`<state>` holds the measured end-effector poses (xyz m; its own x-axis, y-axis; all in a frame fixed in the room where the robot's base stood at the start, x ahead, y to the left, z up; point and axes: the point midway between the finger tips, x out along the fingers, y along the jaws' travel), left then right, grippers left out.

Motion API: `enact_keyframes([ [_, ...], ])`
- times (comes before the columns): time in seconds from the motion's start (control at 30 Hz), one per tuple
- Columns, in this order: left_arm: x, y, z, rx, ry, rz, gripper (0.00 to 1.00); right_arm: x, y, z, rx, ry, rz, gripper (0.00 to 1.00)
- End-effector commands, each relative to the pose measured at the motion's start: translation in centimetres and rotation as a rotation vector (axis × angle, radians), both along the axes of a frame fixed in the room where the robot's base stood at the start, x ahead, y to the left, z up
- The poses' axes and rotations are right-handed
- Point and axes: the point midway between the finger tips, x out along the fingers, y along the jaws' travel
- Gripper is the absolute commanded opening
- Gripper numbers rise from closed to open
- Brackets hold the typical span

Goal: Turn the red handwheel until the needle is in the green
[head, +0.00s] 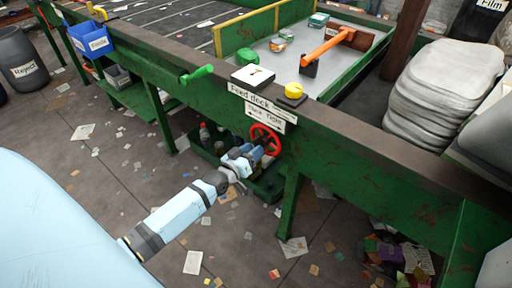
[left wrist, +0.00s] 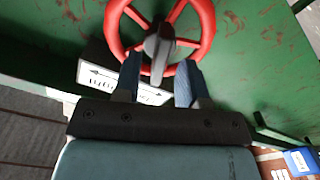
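The red handwheel (head: 265,138) is on the side of the green belt frame, below the sign plates. In the left wrist view the red handwheel (left wrist: 204,15) shows its rim, spokes and dark grey hub. My left gripper (head: 250,156) is right at the wheel. In the left wrist view its two blue-grey fingers (left wrist: 158,80) are apart, one on each side just below the hub, overlapping the lower rim. I cannot tell whether they touch it. No needle or green band can be made out. My right gripper is not in view.
A white-topped box (head: 252,77) and a yellow button (head: 294,90) sit on the frame's ledge, with a green lever (head: 197,74) to their left. A dark green bin (head: 268,187) stands below the wheel. A green leg (head: 290,205) stands right of it. Paper scraps litter the floor.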

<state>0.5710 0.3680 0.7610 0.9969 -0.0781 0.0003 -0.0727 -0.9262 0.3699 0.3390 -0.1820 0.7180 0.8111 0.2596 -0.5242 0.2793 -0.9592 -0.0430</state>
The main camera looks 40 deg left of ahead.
Motion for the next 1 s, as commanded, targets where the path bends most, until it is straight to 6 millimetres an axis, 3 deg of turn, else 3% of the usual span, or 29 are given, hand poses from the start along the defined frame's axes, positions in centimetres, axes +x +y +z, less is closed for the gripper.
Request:
enact_keyframes([
  [0.3, -7.4, 0.6, 0.0, 0.001, 0.003, 0.000, 0.38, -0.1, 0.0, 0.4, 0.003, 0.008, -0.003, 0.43],
  [0.5, -10.5, 0.8, 0.1, 0.000, 0.002, -0.001, 0.38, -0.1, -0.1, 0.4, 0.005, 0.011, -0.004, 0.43],
  [0.7, -11.7, 0.9, 0.1, 0.000, 0.000, -0.001, 0.38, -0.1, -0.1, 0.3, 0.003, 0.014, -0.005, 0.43],
  [1.0, -11.8, 0.9, 0.1, 0.000, -0.001, 0.000, 0.38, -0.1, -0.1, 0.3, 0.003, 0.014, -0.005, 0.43],
])
